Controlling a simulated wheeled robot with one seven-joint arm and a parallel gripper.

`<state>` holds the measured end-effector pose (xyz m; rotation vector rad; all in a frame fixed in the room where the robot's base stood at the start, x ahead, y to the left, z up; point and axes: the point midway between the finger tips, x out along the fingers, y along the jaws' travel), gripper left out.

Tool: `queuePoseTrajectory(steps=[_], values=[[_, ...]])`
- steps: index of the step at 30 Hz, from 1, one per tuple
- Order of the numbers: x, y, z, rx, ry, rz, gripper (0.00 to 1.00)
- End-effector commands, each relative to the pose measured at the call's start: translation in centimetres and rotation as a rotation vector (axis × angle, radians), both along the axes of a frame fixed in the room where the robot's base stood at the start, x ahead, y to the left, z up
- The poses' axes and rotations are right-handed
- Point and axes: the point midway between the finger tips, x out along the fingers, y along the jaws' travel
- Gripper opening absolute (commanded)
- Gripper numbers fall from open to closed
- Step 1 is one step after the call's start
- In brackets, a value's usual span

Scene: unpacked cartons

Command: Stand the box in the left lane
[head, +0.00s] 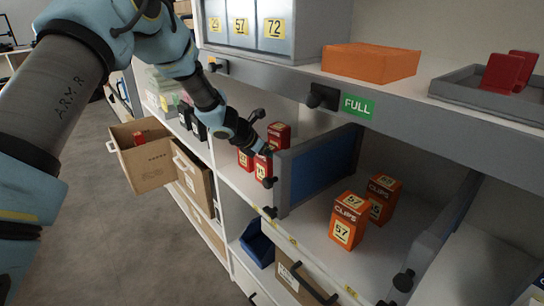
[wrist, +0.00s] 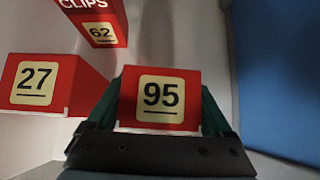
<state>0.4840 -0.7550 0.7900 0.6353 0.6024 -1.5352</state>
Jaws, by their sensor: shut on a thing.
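My gripper (wrist: 160,82) is shut on a red box labelled 95 (wrist: 160,98), with one teal finger on each side. In the head view this box (head: 263,168) is upright in the lane left of the blue divider (head: 325,166), partly hidden by my gripper (head: 262,150). I cannot tell whether its base touches the shelf. A red box labelled 27 (wrist: 42,84) is close on its left. A red CLIPS box labelled 62 (wrist: 97,20) stands further back. Both also show in the head view, the 27 box (head: 245,158) and the 62 box (head: 279,135).
Two orange CLIPS boxes (head: 348,220) stand in the lane right of the divider. A shelf edge with a green FULL sign (head: 357,106) overhangs the lanes. An open carton (head: 150,165) is at the left, and a blue bin (head: 257,243) sits below.

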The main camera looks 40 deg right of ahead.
Motion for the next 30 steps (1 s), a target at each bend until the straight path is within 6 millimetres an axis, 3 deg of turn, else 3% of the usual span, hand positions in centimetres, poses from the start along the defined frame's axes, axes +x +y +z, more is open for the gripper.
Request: queuePoseTrajectory(steps=[9,10,14,23,30], values=[[0.0,0.0,-0.2,-0.001,-0.001,-0.001,0.15],[0.0,0.0,-0.3,-0.001,-0.001,-0.001,0.86],[0.0,0.0,-0.2,0.0,-0.001,-0.001,1.0],[0.0,0.0,0.2,0.0,-0.001,-0.001,1.0],[0.3,2.6,2.7,-0.001,-0.004,0.001,1.0]])
